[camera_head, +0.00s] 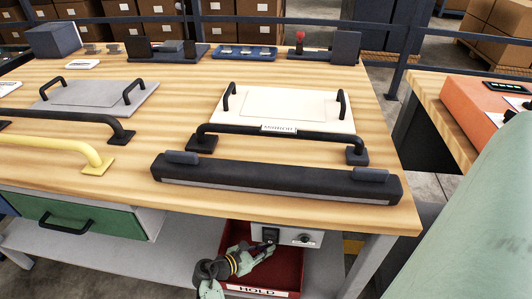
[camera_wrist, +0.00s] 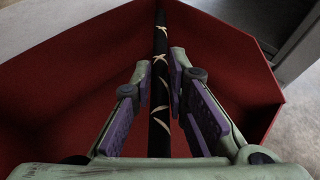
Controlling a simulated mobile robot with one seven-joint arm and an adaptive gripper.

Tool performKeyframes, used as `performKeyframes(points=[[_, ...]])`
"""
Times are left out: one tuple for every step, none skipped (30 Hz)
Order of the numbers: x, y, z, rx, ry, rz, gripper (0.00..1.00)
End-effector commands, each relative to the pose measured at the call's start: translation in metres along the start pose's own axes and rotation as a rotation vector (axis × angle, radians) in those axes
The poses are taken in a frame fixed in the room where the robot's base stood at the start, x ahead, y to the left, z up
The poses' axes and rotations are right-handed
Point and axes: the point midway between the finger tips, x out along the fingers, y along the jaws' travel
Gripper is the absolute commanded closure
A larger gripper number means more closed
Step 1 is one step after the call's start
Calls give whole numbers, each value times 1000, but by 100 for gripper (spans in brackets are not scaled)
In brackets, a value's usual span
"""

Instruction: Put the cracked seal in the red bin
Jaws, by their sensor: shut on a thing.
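The cracked seal (camera_wrist: 160,120) is a thin black strip with pale, jagged crack marks. It runs lengthwise between the purple pads of my gripper (camera_wrist: 160,80), which is shut on it. The red bin (camera_wrist: 60,90) surrounds the seal and fingers in the wrist view. In the head view, the red bin (camera_head: 287,272) sits below the front edge of the workbench and bears a HOLD label. My gripper (camera_head: 258,253) reaches into the bin's opening there. I cannot make out the seal in the head view, nor whether it touches the bin's floor.
The wooden workbench (camera_head: 330,210) overhangs the bin. A grey panel with a switch (camera_head: 268,236) stands close behind my gripper. A green drawer (camera_head: 75,218) is to the left. A long black bar (camera_head: 275,178) and several handles lie on the bench.

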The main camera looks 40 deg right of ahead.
Motion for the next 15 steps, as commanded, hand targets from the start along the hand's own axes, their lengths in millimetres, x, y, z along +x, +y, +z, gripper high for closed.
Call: performKeyframes(points=[[4,1,-8,-1,-1,0,100],[6,1,-12,-1,-1,1,100],[7,1,-17,0,0,1,100],[8,1,-19,1,0,1,100],[9,1,-21,1,0,1,100],[10,1,-24,0,0,0,100],[12,1,-27,0,0,0,100],[13,1,-30,1,-1,0,100],[15,0,-37,-2,0,0,100],[17,0,-41,-1,0,0,100],[19,1,-46,-1,0,1,100],[22,1,-51,-1,0,1,100],[23,1,-54,0,0,0,100],[24,1,-57,1,0,1,100],[25,1,-60,0,0,1,100]])
